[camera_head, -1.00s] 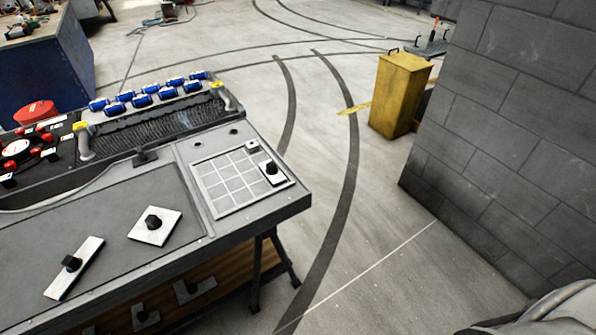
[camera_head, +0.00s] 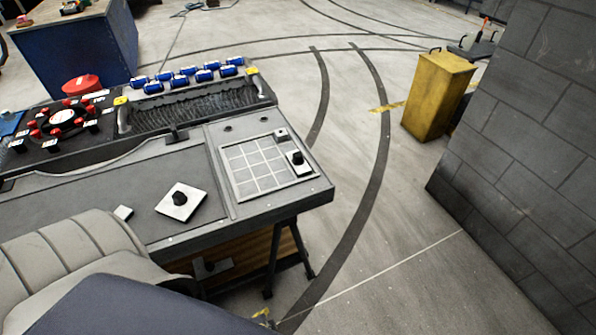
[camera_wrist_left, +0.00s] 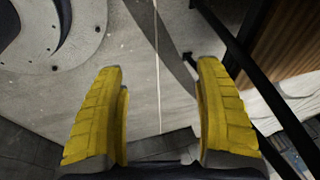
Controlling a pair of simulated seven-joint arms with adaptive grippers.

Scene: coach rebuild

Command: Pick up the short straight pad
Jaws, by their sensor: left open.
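A short straight white pad with a black knob (camera_head: 299,162) lies at the right edge of the gridded tray (camera_head: 240,184) on the bench. A square white pad with a black knob (camera_head: 181,203) lies left of the tray. The corner of another white pad (camera_head: 123,212) shows farther left; my arm hides the rest. My left gripper (camera_wrist_left: 160,78) is open and empty in the left wrist view, above the floor beside dark bench legs. No pad shows between its yellow fingers. My right gripper is not in view.
The bench (camera_head: 120,178) also carries blue cylinders (camera_head: 188,74) on a rack and a red-handled round fixture (camera_head: 62,122). A yellow bin (camera_head: 436,95) and a grey block wall (camera_head: 520,170) stand right. The floor between is clear.

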